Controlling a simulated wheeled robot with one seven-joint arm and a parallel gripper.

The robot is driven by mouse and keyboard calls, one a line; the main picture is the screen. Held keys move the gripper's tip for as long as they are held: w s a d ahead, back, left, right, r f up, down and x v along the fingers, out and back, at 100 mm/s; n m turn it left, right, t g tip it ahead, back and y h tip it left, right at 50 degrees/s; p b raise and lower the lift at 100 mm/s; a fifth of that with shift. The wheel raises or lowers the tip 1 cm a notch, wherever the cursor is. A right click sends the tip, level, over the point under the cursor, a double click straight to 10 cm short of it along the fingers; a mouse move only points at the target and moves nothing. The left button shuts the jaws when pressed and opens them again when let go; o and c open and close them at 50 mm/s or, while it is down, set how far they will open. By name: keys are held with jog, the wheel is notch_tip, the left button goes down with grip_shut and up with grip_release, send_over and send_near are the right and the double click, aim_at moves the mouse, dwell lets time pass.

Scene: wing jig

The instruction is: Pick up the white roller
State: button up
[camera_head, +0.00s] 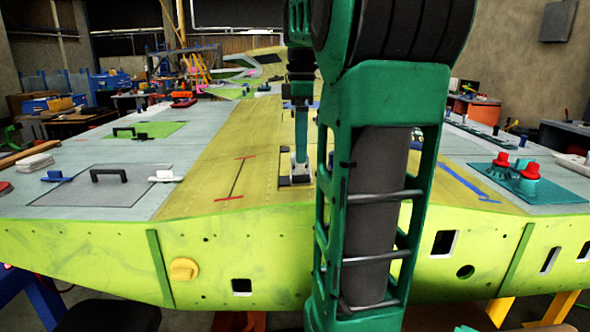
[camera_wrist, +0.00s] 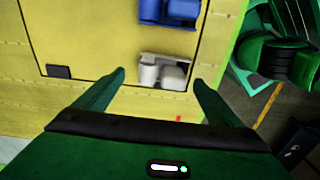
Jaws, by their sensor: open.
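A white, rounded, roller-like piece (camera_wrist: 148,76) lies on the yellow panel (camera_wrist: 100,45) in the wrist view, close beside a pale grey-white block (camera_wrist: 175,77). I cannot tell whether the two are one object. My gripper (camera_wrist: 159,78) is open, its two green fingers spread, and the white pieces show in the gap between the fingertips. The fingers do not appear to grip anything; their height above the panel is unclear. In the head view my arm covers much of the middle, and I cannot make out the roller clearly there.
A blue object (camera_wrist: 168,12) lies just beyond the white pieces, and a small dark block (camera_wrist: 59,71) lies to the left. The panel's edge is close on the right. In the head view, red-topped items (camera_head: 528,170) stand on a teal mat at right.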

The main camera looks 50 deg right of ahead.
aim_at(301, 174)
jog(key=shift+a+f, duration=0.1)
jog(key=shift+f, duration=1.95)
jog(key=c, duration=1.3)
jog(key=shift+r, duration=0.2)
